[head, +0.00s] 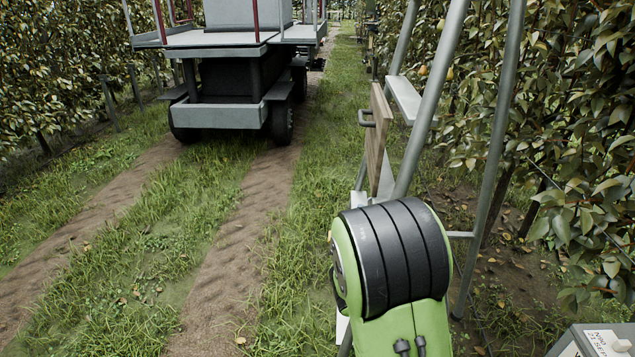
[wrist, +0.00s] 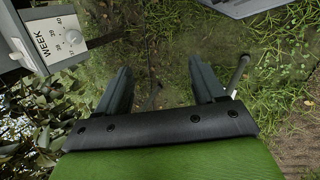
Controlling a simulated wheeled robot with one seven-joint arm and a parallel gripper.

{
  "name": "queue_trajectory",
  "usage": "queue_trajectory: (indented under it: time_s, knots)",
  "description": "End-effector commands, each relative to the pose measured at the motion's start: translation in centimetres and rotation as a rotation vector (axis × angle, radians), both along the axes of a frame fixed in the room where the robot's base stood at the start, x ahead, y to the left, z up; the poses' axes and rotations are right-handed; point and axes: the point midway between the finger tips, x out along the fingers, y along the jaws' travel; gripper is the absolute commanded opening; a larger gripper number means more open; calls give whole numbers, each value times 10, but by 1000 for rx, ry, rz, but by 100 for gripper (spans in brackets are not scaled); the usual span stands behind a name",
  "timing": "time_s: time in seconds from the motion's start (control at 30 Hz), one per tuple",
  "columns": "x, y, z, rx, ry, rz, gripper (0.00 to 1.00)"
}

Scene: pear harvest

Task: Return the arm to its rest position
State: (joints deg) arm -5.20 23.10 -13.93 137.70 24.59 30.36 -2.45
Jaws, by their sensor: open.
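My gripper (wrist: 160,85) shows in the wrist view with its two dark fingers apart and nothing between them. Dirt and grass lie beyond the fingertips. In the head view my green and black arm (head: 390,265) rises at the lower middle right, and the gripper itself is hidden there.
A metal ladder (head: 497,130) stands close by my arm, with a wooden board (head: 377,140) beside it. A grey box with a dial (wrist: 62,38) is left of the fingers. A wheeled platform (head: 225,85) stands ahead left. Foliage (head: 575,130) fills the right.

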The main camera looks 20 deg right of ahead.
Motion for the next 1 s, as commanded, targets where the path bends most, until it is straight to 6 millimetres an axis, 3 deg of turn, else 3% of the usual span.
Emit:
queue_trajectory:
  time_s: [0.03,0.2,0.3,0.43,0.6,1.0]
  knots:
    - [6,15,30,62,-85,7,69]
    - [9,68,113,249,-328,90,69]
    - [-1,96,163,326,-463,175,69]
    - [-26,125,214,379,-603,294,69]
    - [-49,143,240,392,-686,384,69]
    - [-51,145,241,393,-694,394,69]
